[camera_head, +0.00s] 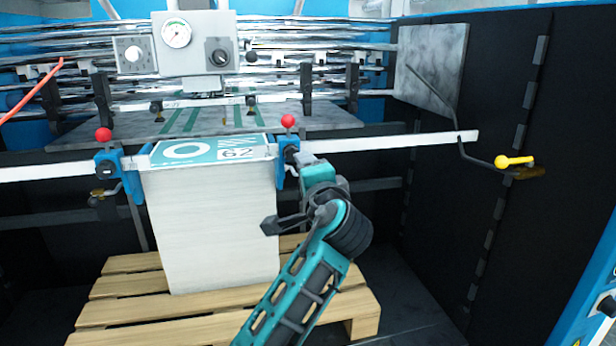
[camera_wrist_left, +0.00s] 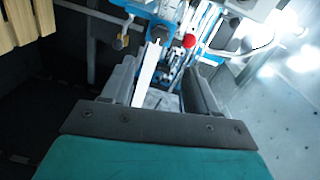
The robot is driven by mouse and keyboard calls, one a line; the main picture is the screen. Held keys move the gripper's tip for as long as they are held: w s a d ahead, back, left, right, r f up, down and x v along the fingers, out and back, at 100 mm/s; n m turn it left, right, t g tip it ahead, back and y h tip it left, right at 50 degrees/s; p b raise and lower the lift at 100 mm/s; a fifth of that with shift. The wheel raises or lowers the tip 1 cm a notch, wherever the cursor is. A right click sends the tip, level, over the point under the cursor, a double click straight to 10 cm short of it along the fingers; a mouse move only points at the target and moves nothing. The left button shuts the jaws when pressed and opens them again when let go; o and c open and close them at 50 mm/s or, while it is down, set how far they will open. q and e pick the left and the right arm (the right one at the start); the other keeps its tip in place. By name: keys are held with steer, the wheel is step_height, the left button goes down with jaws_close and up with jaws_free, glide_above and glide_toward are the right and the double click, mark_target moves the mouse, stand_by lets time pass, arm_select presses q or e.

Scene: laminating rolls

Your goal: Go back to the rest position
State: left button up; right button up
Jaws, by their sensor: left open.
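My left gripper (camera_head: 303,160) is beside the right blue clamp (camera_head: 289,150), which has a red knob (camera_head: 288,120). My teal arm reaches up to it from the bottom. In the left wrist view the two grey fingers of the gripper (camera_wrist_left: 156,88) are spread apart. A white bar and a red knob (camera_wrist_left: 190,41) show between and beyond them. I see nothing held, and I cannot tell whether a finger touches the clamp or the bar. My right gripper is in neither view.
A tall paper stack (camera_head: 210,225) with a printed top sheet stands on a wooden pallet (camera_head: 115,310). A white rail (camera_head: 390,142) runs across behind it, with another blue clamp (camera_head: 108,165) on the left. A yellow-handled lever (camera_head: 515,161) juts out at the right.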

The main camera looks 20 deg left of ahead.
arm_select(q)
steer(key=s+d+f+g+h, duration=0.1)
steer(key=s+f+h, duration=0.35)
steer(key=f, duration=0.85)
steer(key=s+d+f+g+h, duration=0.1)
steer(key=s+f+h, duration=0.3)
steer(key=f, duration=0.8)
steer(key=s+f+n+g+h, duration=0.1)
steer(key=s+f+n, duration=0.2)
steer(key=s+f, duration=0.3)
steer(key=s+f+n+h, duration=0.2)
steer(key=s+f+n, duration=0.2)
steer(key=s, duration=1)
step_height(320, 180, down, 2)
steer(key=shift+d+g, duration=0.15)
steer(key=shift+g, duration=0.25)
steer(key=shift+s, duration=0.1)
